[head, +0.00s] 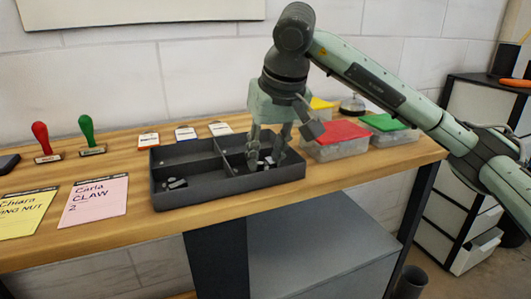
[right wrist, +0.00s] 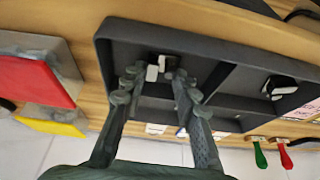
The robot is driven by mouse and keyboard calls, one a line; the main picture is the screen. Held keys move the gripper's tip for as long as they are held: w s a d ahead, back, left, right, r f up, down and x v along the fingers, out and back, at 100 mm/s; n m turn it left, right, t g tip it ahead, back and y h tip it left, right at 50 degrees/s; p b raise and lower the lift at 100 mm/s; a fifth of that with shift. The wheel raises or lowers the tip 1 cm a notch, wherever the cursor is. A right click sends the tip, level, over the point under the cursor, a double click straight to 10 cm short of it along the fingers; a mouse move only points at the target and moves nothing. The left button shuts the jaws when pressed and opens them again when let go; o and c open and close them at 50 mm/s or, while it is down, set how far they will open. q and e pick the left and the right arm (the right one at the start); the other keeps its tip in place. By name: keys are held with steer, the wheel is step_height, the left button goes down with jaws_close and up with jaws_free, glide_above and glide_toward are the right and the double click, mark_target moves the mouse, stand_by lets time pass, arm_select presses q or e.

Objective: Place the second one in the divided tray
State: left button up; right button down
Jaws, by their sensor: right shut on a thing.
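The dark grey divided tray (head: 228,193) lies on the wooden bench, and it also fills the middle of the right wrist view (right wrist: 220,47). My right gripper (head: 264,163) reaches down into its right front compartment. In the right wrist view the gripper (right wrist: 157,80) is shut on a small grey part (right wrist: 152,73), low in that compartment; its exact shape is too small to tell. Light pieces show close by the fingertips. A pink card (head: 94,201) reads "Carla CLAW 2". My left gripper is not in view.
A red-lidded box (head: 335,140) stands just right of the tray, with a green-lidded one (head: 385,128) beyond. A yellow card (head: 27,213), a red-handled stamp (head: 43,143) and a green-handled stamp (head: 88,137) are at left. Small tags line the bench behind the tray.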

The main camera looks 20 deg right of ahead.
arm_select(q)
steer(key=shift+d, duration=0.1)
arm_select(e)
steer(key=shift+f, duration=0.15)
steer(key=c, duration=1.2)
jaws_free()
steer(key=shift+o, duration=0.2)
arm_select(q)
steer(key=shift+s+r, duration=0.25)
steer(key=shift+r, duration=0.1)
arm_select(e)
steer(key=shift+r, duration=0.2)
steer(key=shift+s+r, duration=0.1)
steer(key=shift+r, duration=0.25)
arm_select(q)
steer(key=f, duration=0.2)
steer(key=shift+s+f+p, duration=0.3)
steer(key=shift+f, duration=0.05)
arm_select(e)
steer(key=v, duration=1.1)
steer(key=shift+r, duration=0.1)
